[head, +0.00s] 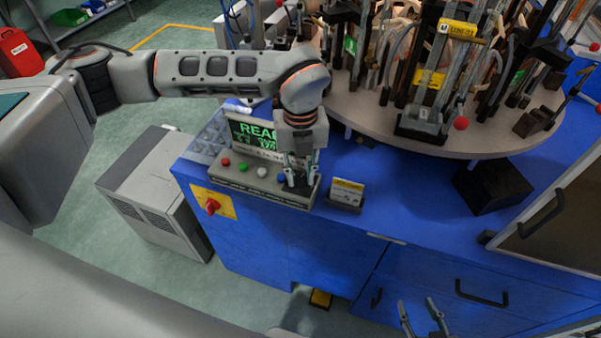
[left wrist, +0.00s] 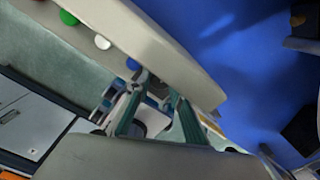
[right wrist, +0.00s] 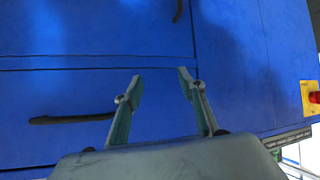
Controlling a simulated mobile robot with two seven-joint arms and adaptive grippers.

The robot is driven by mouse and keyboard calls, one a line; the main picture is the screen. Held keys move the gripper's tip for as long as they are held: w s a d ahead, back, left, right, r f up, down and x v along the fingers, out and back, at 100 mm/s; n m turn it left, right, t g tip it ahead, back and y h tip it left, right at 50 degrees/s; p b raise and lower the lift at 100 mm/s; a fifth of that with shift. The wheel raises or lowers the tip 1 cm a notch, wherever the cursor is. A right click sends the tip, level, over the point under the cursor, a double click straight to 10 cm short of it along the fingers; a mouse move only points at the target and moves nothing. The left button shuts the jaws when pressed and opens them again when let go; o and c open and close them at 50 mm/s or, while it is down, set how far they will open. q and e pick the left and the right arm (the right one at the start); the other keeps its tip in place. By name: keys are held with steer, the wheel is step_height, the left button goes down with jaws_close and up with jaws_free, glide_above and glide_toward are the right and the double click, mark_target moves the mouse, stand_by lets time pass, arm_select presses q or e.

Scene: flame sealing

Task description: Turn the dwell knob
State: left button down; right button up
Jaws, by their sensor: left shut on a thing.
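The control box (head: 240,182) stands at the left end of the blue bench, with a red, a green and a white button in a row. My left gripper (head: 297,183) reaches down onto the right end of this row. In the left wrist view, its fingertips (left wrist: 158,88) are shut on a small dark knob (left wrist: 155,88) on the panel, taken to be the dwell knob. The fingers hide most of it, and its pointer cannot be seen. My right gripper (head: 421,318) is open and empty in front of the blue drawers, also in the right wrist view (right wrist: 161,84).
A display (head: 256,138) with green text stands behind the buttons, partly covered by my left arm. A small card holder (head: 346,194) stands just right of the box. A round turntable (head: 375,122) crowded with fixtures fills the back. A red rotary switch (head: 212,206) is on the bench front.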

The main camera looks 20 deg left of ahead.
mark_target(301, 178)
arm_select(q)
steer(key=shift+w, duration=0.1)
steer(key=c, duration=2)
jaws_free()
steer(key=shift+c, duration=0.2)
steer(key=shift+r, duration=0.15)
step_height(301, 178, up, 12)
